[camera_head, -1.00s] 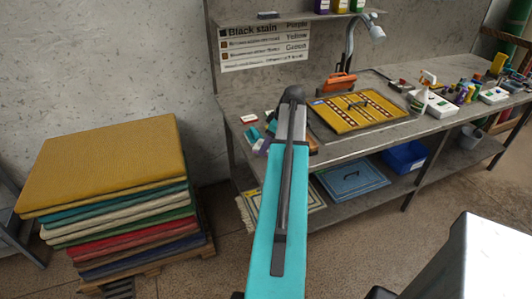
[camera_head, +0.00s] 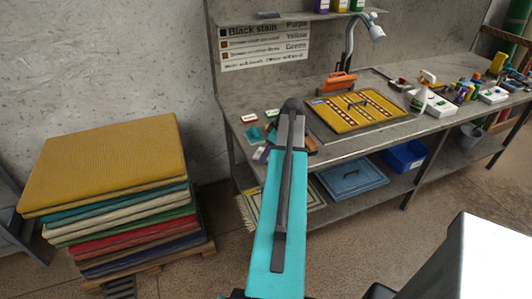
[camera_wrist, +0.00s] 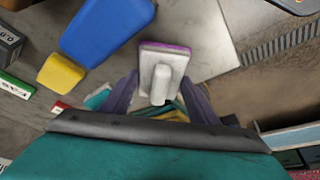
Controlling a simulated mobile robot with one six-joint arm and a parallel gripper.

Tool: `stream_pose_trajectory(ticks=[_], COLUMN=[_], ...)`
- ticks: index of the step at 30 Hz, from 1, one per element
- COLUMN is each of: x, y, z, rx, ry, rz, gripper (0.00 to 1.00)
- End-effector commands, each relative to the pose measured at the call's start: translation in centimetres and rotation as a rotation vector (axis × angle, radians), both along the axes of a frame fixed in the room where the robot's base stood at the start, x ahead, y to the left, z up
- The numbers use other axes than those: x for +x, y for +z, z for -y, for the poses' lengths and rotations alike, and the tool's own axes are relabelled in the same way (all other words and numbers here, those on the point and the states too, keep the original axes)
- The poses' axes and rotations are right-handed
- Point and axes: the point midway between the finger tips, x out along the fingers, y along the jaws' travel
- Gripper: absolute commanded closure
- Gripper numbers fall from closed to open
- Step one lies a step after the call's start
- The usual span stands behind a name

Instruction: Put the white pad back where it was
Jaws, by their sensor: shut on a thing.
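The white pad (camera_wrist: 164,62) has a white body and handle with a purple edge. In the wrist view my gripper (camera_wrist: 160,92) is shut on its handle, with one dark finger on each side. The pad is at the top middle of that view, beyond the fingertips. Whether it touches the tabletop is unclear. In the head view my arm reaches over the left part of the grey workbench (camera_head: 385,142) and hides the fingertips and most of what they hold.
Small blocks, one teal (camera_head: 254,134) and one red-and-white (camera_head: 249,119), lie left of my arm. A blue block (camera_wrist: 108,28) and a yellow block (camera_wrist: 60,74) are close by. A yellow patterned rug (camera_head: 365,115) lies right of it. Stacked rugs (camera_head: 100,170) stand left.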

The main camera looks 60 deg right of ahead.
Motion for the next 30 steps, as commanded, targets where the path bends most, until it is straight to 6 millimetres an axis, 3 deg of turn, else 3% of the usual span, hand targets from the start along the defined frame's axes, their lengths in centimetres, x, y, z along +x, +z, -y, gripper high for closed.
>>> stream_pose_trajectory(ticks=[15,16,18,30], x=[0.00,0.00,0.00,0.02], y=[-0.68,-0.58,-0.56,-0.38], z=[-0.02,-0.02,-0.02,-0.02], rx=[0.000,0.000,0.000,0.000], ry=[0.000,0.000,0.000,0.000], rz=[0.000,0.000,0.000,0.000], gripper=[0.66,0.41,0.29,0.27])
